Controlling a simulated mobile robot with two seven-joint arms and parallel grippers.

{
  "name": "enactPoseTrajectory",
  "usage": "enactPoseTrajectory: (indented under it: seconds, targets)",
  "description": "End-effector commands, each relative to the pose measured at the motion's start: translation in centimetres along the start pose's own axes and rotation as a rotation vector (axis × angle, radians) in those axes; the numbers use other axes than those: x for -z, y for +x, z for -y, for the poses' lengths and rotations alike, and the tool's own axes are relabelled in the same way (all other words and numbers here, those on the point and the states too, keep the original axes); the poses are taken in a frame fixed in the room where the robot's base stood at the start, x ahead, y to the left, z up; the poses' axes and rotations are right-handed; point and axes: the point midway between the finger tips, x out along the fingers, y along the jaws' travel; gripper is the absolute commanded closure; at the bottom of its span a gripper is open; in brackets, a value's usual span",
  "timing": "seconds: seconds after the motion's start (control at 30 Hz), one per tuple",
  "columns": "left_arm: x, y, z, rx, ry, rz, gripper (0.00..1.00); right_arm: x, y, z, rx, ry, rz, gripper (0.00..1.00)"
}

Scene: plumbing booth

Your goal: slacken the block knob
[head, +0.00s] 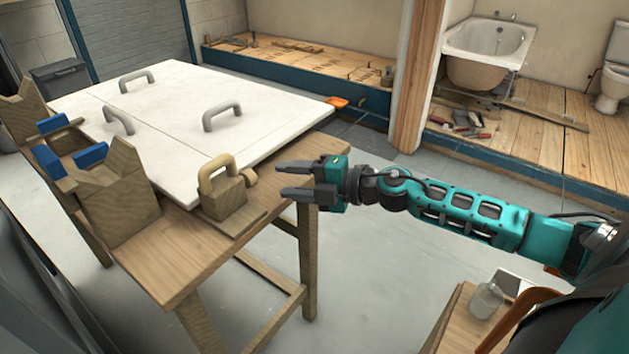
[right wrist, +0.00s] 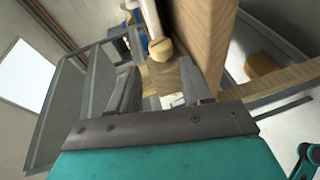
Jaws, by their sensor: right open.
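In the right wrist view a rounded wooden end (right wrist: 160,49), apparently the knob, shows just beyond and between the open fingers (right wrist: 158,90). My left gripper is not in view.
A white panel (head: 180,125) with several grey handles lies on the wooden table (head: 180,250). A wooden fixture (head: 120,200) with blue pads (head: 91,155) stands at the table's left. An orange piece (head: 337,102) sits at the panel's far corner. A jar (head: 486,300) stands at lower right.

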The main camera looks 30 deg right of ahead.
Motion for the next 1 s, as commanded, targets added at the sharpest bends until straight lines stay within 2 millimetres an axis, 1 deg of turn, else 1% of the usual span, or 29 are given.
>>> enactPoseTrajectory:
  seconds: [0.03,0.1,0.33,0.5,0.8,0.83,0.9,0.97,1.0]
  targets:
    - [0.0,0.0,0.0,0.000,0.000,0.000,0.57,0.0,-0.8,0.2,0.003,0.003,0.000,0.51]
    - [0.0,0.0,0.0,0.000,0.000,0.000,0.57,0.0,-1.7,0.2,0.003,0.003,0.000,0.51]
    - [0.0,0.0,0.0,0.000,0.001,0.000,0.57,0.0,-3.9,0.1,0.001,0.004,0.000,0.51]
    - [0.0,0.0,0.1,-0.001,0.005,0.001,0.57,0.0,-4.6,0.0,0.000,0.002,0.000,0.51]
    - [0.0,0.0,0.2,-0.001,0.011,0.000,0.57,0.0,-4.7,-0.1,-0.002,0.001,0.000,0.51]
    - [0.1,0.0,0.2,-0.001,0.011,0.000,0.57,0.0,-4.7,-0.1,-0.002,0.001,0.000,0.50]
    - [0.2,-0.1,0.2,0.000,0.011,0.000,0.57,-0.1,-4.7,-0.3,-0.008,0.012,0.006,0.43]
    - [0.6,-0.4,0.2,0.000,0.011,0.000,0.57,-0.4,-4.5,-1.1,-0.033,0.056,0.029,0.37]
    - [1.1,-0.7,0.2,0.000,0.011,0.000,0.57,-0.8,-4.4,-2.1,-0.064,0.114,0.056,0.35]
